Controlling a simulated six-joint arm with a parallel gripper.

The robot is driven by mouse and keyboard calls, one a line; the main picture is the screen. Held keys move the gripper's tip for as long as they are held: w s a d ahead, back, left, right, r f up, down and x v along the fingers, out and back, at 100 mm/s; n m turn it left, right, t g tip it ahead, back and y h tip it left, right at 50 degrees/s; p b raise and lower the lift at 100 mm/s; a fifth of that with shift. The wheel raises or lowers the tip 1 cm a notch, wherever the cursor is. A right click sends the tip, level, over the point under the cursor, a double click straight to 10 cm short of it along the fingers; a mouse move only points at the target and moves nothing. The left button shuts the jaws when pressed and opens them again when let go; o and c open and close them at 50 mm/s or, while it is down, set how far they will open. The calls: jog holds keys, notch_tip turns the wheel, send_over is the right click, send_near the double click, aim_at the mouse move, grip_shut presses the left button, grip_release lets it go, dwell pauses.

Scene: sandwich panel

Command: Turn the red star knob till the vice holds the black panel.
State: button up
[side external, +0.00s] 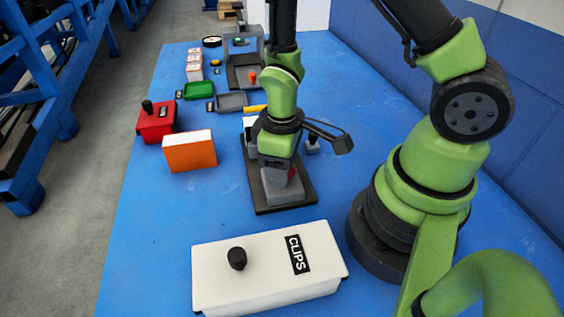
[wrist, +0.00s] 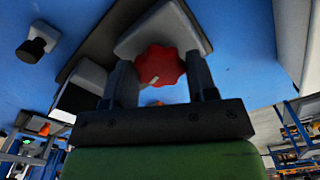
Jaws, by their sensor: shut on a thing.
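The red star knob (wrist: 160,65) sits between the two fingers of my gripper (wrist: 161,78) in the wrist view, with a pale pointer mark on it. My gripper is shut on the knob. In the side view my gripper (side external: 276,165) points down over the grey vice (side external: 284,190), and only a sliver of red shows beside it. The vice stands on a dark base plate (side external: 265,208). A dark flat piece (wrist: 77,98) lies left of the fingers in the wrist view; I cannot tell whether it is the black panel. The arm hides much of the vice's far end.
A white CLIPS box (side external: 215,262) with a black knob is in front. An orange box (side external: 190,152) and a red box (side external: 150,128) stand left. Green (side external: 198,90) and grey (side external: 231,102) trays lie behind.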

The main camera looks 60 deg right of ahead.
jog(key=m, duration=0.5)
jog(key=shift+m, duration=0.3)
jog(key=m, duration=0.5)
jog(key=shift+m, duration=0.4)
jog(key=o, duration=0.9)
notch_tip(320, 180, up, 10)
dwell(0.4)
